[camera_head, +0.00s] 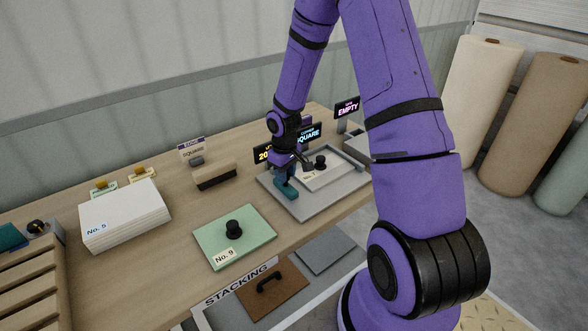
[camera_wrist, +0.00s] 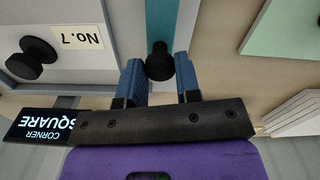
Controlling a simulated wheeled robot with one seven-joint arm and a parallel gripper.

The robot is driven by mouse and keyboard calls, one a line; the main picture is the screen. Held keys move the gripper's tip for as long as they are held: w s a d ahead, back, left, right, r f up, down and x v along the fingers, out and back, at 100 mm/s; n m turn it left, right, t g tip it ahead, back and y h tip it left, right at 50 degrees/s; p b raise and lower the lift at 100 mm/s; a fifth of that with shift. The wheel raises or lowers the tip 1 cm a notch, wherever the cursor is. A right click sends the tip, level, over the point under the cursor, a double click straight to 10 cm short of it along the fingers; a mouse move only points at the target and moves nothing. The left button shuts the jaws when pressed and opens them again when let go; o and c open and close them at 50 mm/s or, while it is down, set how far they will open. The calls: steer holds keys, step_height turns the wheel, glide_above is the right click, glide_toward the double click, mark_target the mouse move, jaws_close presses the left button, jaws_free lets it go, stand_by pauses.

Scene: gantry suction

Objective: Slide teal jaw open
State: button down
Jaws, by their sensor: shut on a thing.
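The teal jaw (camera_head: 288,190) lies at the left edge of a grey fixture plate (camera_head: 315,208) on the wooden bench. In the wrist view the teal jaw (camera_wrist: 161,20) runs up from a round black knob (camera_wrist: 160,62). My gripper (camera_wrist: 160,75) has its two blue fingers on either side of that knob and is shut on it. In the head view my gripper (camera_head: 284,170) reaches down over the jaw and partly hides it. A pale plate marked No. 7 (camera_head: 338,172), with a black knob, sits on the fixture to the right of the jaw.
A green plate marked No. 9 (camera_head: 262,228) lies in front of the fixture. A white stack marked No. 5 (camera_head: 125,215) stands to the left. A wooden block (camera_head: 215,175) and lit signs (camera_head: 347,108) stand behind. Bare bench lies between the stack and the green plate.

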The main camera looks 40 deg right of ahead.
steer(key=shift+a, duration=1.25)
steer(key=c, duration=0.8)
jaws_free()
steer(key=shift+a, duration=0.1)
step_height(320, 180, up, 11)
